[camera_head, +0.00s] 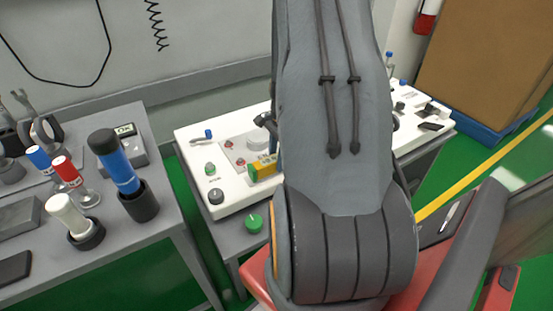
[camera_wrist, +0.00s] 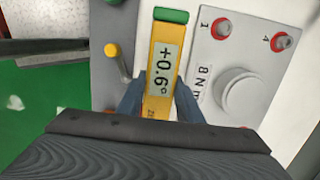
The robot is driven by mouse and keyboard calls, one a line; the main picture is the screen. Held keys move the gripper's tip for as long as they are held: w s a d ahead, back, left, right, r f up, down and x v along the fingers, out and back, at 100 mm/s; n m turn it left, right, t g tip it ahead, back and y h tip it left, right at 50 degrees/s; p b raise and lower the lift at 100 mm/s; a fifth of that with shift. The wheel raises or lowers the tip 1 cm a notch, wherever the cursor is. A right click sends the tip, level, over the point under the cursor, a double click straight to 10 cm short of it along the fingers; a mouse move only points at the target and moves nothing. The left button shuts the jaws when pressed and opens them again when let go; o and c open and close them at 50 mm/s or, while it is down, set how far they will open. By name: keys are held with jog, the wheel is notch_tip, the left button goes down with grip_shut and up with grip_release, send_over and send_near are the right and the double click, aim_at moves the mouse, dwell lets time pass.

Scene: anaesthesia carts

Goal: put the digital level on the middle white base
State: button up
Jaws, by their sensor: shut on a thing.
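The digital level (camera_wrist: 165,68) is a yellow bar with green end and a display reading +0.6°. In the wrist view it lies between the two fingers of my gripper (camera_wrist: 160,103), which is shut on it. In the head view the level (camera_head: 263,169) shows over the white base (camera_head: 236,197), just left of my arm. I cannot tell whether it touches the base. My arm hides much of the base and most of the gripper in the head view.
A grey plate (camera_wrist: 258,55) marked 8 Nm, with a round knob and red-ringed sockets, is right of the level. A lever with a yellow tip (camera_wrist: 112,50) is on its left. A grey table (camera_head: 150,235) with bottles stands at left. A brown box (camera_head: 492,60) stands at back right.

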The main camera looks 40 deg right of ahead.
jog(key=shift+f, duration=0.15)
jog(key=o, duration=1.2)
notch_tip(320, 180, up, 12)
jog(key=d, duration=0.1)
jog(key=s+a+r+n, duration=0.3)
jog(key=a+n, duration=0.3)
jog(key=a, duration=0.1)
jog(key=s+a+r+n+h, duration=0.1)
jog(key=s+a+r+n, duration=0.2)
jog(key=a+n, duration=0.3)
jog(key=s+a+r+n, duration=0.3)
jog(key=a+n, duration=0.3)
jog(key=a, duration=0.4)
jog(key=shift+s+a+r+n, duration=0.1)
jog(key=shift+a+r+n, duration=0.1)
jog(key=shift+r+n, duration=0.1)
